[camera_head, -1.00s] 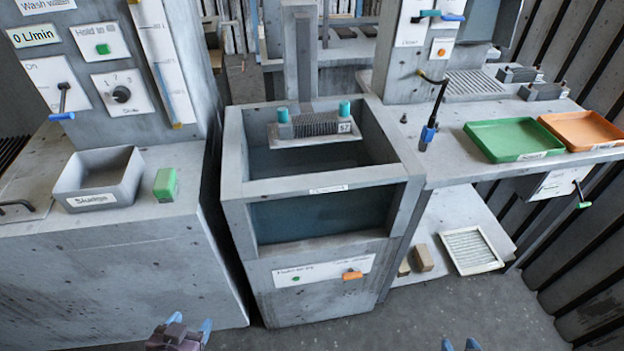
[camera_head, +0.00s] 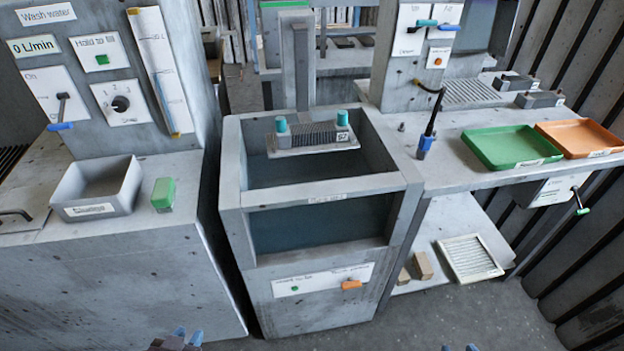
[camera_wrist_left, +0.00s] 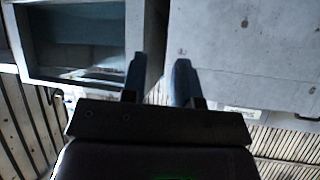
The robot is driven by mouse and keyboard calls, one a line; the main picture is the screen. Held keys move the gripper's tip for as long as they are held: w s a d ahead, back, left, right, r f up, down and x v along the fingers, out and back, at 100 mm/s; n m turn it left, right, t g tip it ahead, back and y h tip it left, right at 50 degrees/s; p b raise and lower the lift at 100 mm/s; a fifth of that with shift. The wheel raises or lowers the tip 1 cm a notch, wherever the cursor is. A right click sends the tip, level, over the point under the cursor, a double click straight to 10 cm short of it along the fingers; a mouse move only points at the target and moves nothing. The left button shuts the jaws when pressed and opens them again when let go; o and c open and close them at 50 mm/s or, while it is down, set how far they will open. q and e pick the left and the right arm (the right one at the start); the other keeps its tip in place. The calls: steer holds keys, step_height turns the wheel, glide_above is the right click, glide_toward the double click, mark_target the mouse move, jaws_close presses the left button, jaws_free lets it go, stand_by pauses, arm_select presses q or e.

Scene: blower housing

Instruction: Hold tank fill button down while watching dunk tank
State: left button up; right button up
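The dunk tank (camera_head: 232,172) is a grey, open-topped box with a front window (camera_head: 320,222) showing dark teal liquid. The exact liquid level is hard to tell. A finned part with two teal caps (camera_head: 312,134) sits on a plate inside its top.
A left console has another green button labelled "Hold to fill" (camera_head: 102,60), a dial (camera_head: 120,103), a blue-tipped lever (camera_head: 61,124), a grey bin (camera_head: 98,186) and a green block (camera_head: 163,193). Green (camera_head: 511,147) and orange (camera_head: 581,137) trays lie right. The floor in front is clear.

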arm_select(q)
steer(key=shift+w+r, duration=0.1)
steer(key=shift+w, duration=0.05)
jaws_close()
steer(key=shift+s, duration=0.3)
steer(key=shift+w, duration=0.15)
stand_by(0.5)
steer(key=shift+w, duration=0.1)
